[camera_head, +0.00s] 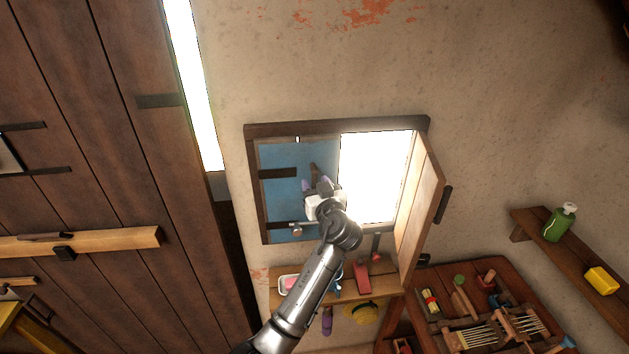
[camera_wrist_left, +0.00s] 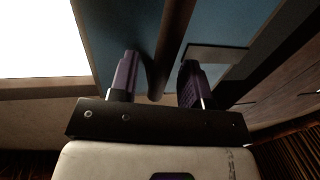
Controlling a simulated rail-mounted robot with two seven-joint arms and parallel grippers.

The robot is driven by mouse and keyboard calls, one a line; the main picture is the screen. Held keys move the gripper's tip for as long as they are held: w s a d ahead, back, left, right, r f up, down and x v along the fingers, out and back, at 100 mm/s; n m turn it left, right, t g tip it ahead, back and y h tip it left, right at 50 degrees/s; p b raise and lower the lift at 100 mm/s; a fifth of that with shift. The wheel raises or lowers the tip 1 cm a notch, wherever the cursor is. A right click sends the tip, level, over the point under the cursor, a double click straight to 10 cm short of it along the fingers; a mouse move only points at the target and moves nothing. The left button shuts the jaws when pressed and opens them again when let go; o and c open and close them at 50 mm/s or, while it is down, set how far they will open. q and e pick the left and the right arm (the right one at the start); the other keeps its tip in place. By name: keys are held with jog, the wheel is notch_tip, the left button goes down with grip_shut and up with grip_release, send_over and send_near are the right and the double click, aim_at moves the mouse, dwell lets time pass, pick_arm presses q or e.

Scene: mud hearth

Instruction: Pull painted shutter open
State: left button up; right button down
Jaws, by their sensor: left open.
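The blue painted shutter (camera_head: 277,205) fills the left half of the wall window and lies flat in its frame, shut. Its brown upright handle (camera_head: 314,172) is near its right edge. My left gripper (camera_head: 321,187) is open in front of the handle. In the left wrist view, the handle (camera_wrist_left: 170,48) stands between the two purple-tipped fingers of the gripper (camera_wrist_left: 157,75), with gaps on both sides; the blue shutter (camera_wrist_left: 118,25) is behind. Contact cannot be told. My right gripper is not in view.
The right half of the window is bright and open, with a plain wooden leaf (camera_head: 419,215) swung outward. A shelf (camera_head: 380,283) with small items is below, and a tool table (camera_head: 515,290) is lower right. A wall shelf (camera_head: 560,255) holds a green bottle (camera_head: 560,222).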

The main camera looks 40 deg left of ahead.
pick_arm(q)
jog(key=shift+w+a, duration=0.3)
jog(key=shift+a, duration=0.15)
grip_shut()
dwell(0.4)
